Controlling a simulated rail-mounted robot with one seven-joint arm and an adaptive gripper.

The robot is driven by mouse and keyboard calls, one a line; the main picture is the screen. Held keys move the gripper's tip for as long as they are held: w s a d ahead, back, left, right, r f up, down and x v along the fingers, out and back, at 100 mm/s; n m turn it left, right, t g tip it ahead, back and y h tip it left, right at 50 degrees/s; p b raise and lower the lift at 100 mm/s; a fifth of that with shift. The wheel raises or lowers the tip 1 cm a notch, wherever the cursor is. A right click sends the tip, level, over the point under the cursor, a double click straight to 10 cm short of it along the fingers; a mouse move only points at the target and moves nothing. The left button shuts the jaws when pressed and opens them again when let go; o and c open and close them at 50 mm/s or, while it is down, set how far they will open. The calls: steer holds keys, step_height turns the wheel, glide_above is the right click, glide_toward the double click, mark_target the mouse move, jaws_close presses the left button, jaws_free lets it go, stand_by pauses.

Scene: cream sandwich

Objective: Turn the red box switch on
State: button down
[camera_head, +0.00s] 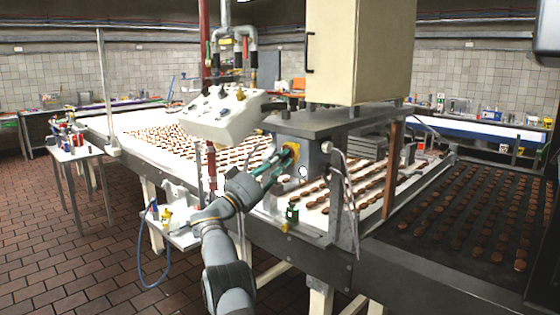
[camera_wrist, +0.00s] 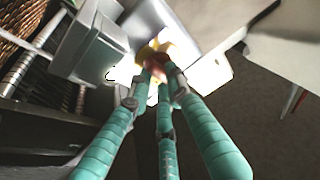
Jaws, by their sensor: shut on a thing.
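The red box switch (camera_head: 292,148) has a yellow surround and sits on the side of a grey box (camera_head: 314,156) on the conveyor machine. In the wrist view the switch's red part (camera_wrist: 156,72) shows between the fingertips, with yellow behind it. My gripper (camera_head: 284,161) has teal fingers and reaches the switch from the lower left. In the wrist view the fingers of my gripper (camera_wrist: 158,78) converge and are shut on the switch. The fingertips hide most of the red part, so its turn position cannot be told.
A white control panel (camera_head: 222,114) stands left of the switch, above the arm. Conveyors with rows of brown biscuits run behind and to the right.

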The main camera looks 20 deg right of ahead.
steer(key=c, duration=1.6)
jaws_free()
steer(key=shift+a, duration=0.1)
steer(key=v, duration=1.1)
steer(key=shift+s+a+f, duration=0.15)
steer(key=shift+s+a, duration=0.05)
steer(key=shift+a, duration=0.15)
steer(key=x, duration=1.2)
steer(key=shift+w+d, duration=0.1)
